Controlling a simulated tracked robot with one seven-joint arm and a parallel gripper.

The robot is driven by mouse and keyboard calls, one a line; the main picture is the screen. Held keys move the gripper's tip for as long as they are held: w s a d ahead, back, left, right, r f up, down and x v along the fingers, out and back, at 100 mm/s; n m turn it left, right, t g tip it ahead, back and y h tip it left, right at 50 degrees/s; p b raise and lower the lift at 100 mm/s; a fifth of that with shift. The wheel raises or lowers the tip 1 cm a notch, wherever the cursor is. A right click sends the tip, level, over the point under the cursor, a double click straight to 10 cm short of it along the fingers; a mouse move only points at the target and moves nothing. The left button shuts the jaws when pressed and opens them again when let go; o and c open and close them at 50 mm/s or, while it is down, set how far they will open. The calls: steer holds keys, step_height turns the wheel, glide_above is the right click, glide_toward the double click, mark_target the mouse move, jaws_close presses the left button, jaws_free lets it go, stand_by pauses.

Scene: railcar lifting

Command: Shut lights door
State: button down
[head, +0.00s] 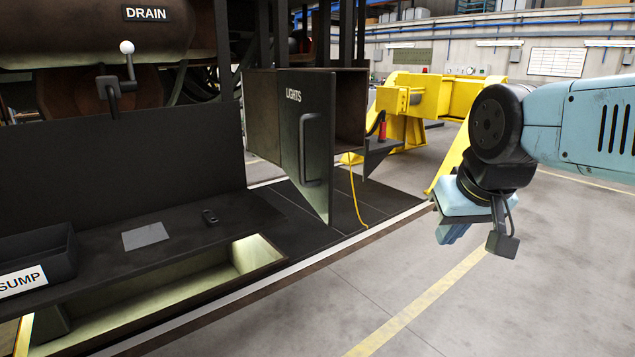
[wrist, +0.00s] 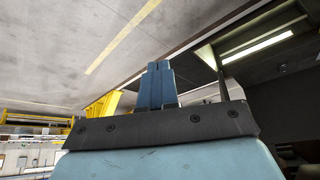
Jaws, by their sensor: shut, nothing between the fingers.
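The dark lights door (head: 292,130), marked LIGHTS, stands open at the front of a box-shaped compartment (head: 350,112). A dark vertical bar handle (head: 311,150) is on its face. The compartment's inside shows to the right of the door. My gripper (head: 447,236) hangs over the floor to the right of the door, clear of it and pointing down and left. In the wrist view my gripper's blue fingers (wrist: 157,72) are together with nothing between them.
A black deck with a lit recess (head: 190,285) and a SUMP bin (head: 35,262) lies at the lower left. A white-knobbed DRAIN lever (head: 127,68) is above. A yellow lifting frame (head: 430,105) stands behind. A yellow cable (head: 354,195) hangs under the compartment. The grey floor at right is clear.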

steer(key=w+a+r+n+h, duration=0.1)
steer(key=w+a+r+h, duration=0.15)
steer(key=w+a, duration=0.9)
steer(key=w+a+r+n+h, duration=0.1)
steer(key=w+a+r+h, duration=0.15)
steer(key=w+a, duration=0.85)
glide_toward(323, 191)
steer(key=shift+t+y, duration=0.3)
steer(key=shift+y, duration=0.1)
steer(key=f, duration=0.3)
steer(key=w+a+f, duration=0.1)
steer(key=shift+a+f, duration=0.1)
steer(key=shift+f, duration=0.1)
steer(key=shift+w+d+f, duration=0.1)
steer(key=shift+w+d, duration=0.1)
steer(key=shift+d, duration=0.45)
steer(key=shift+w+d, duration=0.25)
steer(key=shift+d, duration=0.4)
steer(key=shift+w+d, duration=0.2)
steer(key=shift+d, duration=0.45)
